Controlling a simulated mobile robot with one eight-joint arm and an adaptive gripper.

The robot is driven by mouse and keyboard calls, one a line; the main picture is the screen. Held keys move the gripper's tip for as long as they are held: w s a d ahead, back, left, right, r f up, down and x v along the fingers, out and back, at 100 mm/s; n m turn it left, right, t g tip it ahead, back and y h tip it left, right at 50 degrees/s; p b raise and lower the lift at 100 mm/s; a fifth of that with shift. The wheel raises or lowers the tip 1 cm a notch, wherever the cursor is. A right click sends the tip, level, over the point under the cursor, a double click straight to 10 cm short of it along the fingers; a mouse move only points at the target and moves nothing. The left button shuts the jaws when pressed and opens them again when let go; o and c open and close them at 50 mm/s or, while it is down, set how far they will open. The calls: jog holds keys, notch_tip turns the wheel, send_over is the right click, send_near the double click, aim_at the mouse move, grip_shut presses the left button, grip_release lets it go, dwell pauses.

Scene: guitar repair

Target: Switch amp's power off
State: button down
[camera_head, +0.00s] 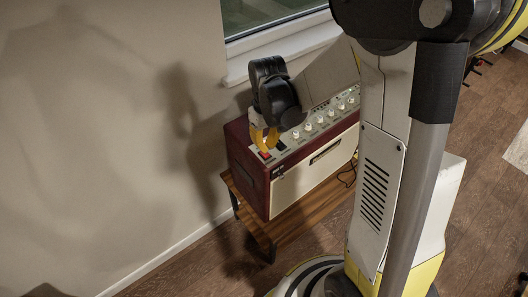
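The amp (312,172) is a dark red and cream box with a pale control panel on top. It stands upright on a wooden bench. A row of white knobs (320,120) runs along the panel. A small red part, which looks like the power switch (265,155), shows at the panel's left end. My gripper (265,142) points down at that end, its yellow fingertips right by the red part. I cannot tell whether they touch it or which way the switch is set. The fingers are too small to judge their opening. My arm hides the amp's right end.
The wooden bench (290,228) extends a little in front of the amp. A wall and a window sill (285,52) are close behind. A dark cable (348,172) hangs near the amp's right front. The wooden floor (480,200) at the right is mostly clear.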

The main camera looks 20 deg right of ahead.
aim_at(267, 155)
jog(key=shift+f+b, duration=1.7)
jog(key=shift+f, duration=0.15)
dwell(1.1)
jog(key=shift+r, duration=0.1)
jog(key=shift+r+p, duration=2.45)
jog(key=shift+r, duration=1)
jog(key=shift+s+r+t+b, duration=0.3)
jog(key=shift+r+b, duration=0.05)
jog(key=shift+b, duration=0.4)
jog(key=s+r+m+t+b, duration=0.1)
jog(key=s+m+t+b, duration=0.2)
jog(key=s+t+b, duration=0.3)
jog(key=s+b, duration=0.5)
jog(key=s, duration=0.1)
jog(key=shift+m+t, duration=0.3)
